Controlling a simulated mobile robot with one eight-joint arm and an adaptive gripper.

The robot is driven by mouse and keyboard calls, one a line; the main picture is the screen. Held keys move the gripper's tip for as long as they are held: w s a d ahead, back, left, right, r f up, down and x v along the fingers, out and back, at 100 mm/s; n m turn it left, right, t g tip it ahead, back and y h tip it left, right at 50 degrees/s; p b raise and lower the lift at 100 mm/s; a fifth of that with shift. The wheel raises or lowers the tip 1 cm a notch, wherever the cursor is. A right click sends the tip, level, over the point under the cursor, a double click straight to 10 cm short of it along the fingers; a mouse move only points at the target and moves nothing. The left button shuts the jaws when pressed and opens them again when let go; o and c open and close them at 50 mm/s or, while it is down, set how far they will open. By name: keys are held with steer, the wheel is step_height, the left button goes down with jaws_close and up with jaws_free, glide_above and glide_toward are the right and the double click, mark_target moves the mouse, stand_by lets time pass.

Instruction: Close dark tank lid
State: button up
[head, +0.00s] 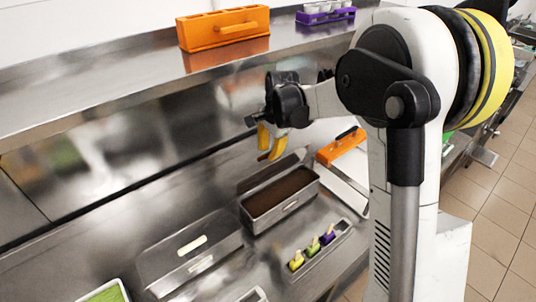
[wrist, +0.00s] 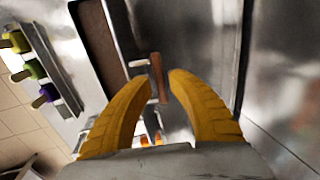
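The dark tank (head: 262,222) is a steel box filled with dark brown content. It stands on the counter in the head view, and its brown content also shows at the upper left of the wrist view (wrist: 97,32). Its steel lid (head: 268,172) stands raised along the tank's back edge, so the tank is open. My gripper (head: 269,150), with yellow fingers, hangs just above and behind the lid. In the wrist view its fingertips (wrist: 160,78) are apart. A reddish-brown bar shows between and beyond them; I cannot tell whether it is touched.
A second steel tank (head: 165,272) with a white-labelled lid stands to the left. A tray of several coloured sticks (head: 338,239) lies in front right. An orange item (head: 341,146) lies behind right. An orange holder (head: 222,30) and purple rack (head: 325,16) are on the shelf above.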

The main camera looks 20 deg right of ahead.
steer(key=shift+w+f, duration=0.15)
steer(key=shift+f, duration=0.4)
jaws_close()
